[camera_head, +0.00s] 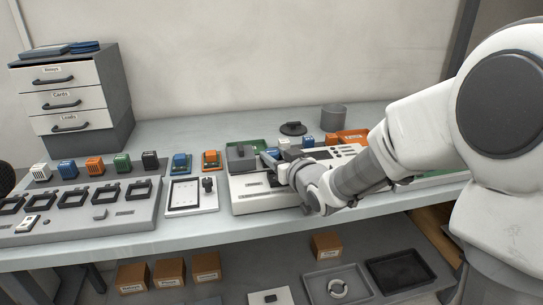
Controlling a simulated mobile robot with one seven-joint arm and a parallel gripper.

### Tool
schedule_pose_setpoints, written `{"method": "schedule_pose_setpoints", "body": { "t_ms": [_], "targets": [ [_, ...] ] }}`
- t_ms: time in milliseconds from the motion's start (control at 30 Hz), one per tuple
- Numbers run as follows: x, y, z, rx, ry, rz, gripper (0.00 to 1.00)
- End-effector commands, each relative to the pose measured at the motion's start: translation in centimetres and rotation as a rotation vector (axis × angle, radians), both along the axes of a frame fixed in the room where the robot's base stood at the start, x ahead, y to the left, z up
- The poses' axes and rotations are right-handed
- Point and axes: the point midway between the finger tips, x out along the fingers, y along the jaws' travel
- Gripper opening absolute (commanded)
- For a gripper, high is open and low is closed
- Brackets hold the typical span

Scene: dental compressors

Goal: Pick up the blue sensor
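Several small blue items are in view, and I cannot tell for sure which is the blue sensor. One blue block (67,169) stands in the row of coloured blocks behind the left panel. A blue block (180,162) sits on a small stand left of centre. Another blue block (308,142) is at the back, right of my gripper. My gripper (272,160) is low over the grey-white device at the table's centre. A small bluish piece shows at its fingertips, too small to identify. The wrist hides part of the device, and the finger gap is not clear.
A drawer unit (65,98) is at the back left. Cardboard boxes (169,270) and dark trays (400,271) lie on the lower shelf.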

Motion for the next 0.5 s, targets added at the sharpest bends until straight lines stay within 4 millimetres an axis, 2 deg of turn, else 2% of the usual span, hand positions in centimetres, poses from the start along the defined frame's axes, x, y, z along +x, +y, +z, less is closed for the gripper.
{"method": "schedule_pose_setpoints", "body": {
  "t_ms": [33, 100, 367, 500],
  "targets": [
    [0.0, 0.0, 0.0, 0.0, 0.0, 0.0, 0.08],
    [0.0, 0.0, 0.0, 0.0, 0.0, 0.0, 0.0],
    [0.0, 0.0, 0.1, 0.0, 0.0, 0.0, 0.0],
    [0.0, 0.0, 1.0, -0.001, -0.003, 0.0, 0.0]
  ]
}}
